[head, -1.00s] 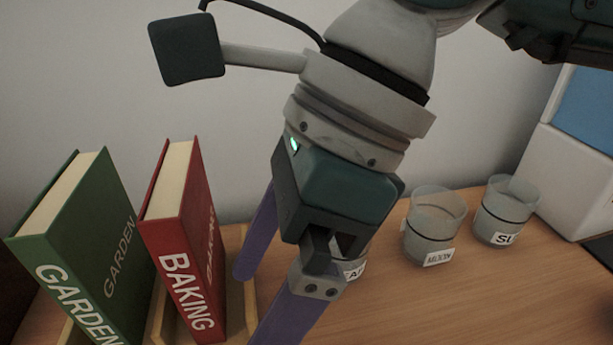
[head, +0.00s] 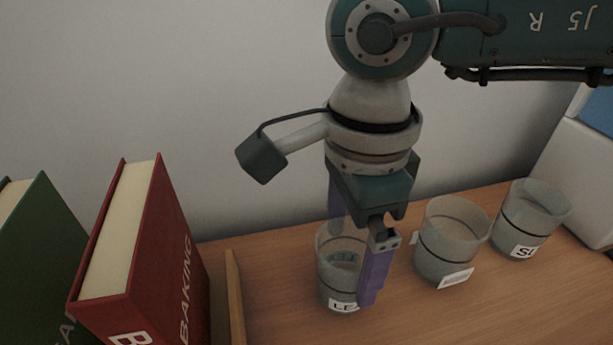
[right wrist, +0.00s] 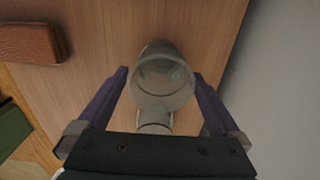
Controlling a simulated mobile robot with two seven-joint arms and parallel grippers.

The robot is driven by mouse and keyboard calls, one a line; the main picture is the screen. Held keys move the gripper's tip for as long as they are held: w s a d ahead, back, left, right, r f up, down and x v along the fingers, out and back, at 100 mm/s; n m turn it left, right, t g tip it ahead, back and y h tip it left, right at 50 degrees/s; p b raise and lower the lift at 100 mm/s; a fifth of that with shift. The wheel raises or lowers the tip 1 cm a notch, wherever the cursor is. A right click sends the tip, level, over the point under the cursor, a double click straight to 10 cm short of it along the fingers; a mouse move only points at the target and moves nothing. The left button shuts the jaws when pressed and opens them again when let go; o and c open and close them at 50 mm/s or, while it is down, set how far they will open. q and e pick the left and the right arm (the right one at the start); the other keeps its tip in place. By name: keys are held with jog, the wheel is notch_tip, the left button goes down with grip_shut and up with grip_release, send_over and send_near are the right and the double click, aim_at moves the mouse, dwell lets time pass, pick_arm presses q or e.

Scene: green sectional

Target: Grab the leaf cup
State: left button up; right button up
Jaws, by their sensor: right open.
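The leaf cup (head: 333,265) is a clear grey cup with a dark band and a white label, of which only "LE" shows in the head view. It stands upright on the wooden surface. My right gripper (head: 354,262) points down at it, open, with one purple finger in front of its right side and the other near its back rim. In the right wrist view the cup (right wrist: 162,82) lies between the two spread fingers (right wrist: 161,74), with a gap on each side. My left gripper is not in view.
A red BAKING book (head: 150,250), a green book (head: 40,260) and a wooden rack edge (head: 235,300) are at the left.

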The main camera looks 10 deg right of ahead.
aim_at(347, 265)
notch_tip(347, 265, down, 4)
jog(key=shift+r, duration=0.2)
jog(key=shift+c, duration=0.2)
jog(key=c, duration=1)
jog(key=shift+w+r, duration=0.1)
jog(key=shift+r, duration=0.05)
jog(key=shift+c, duration=0.2)
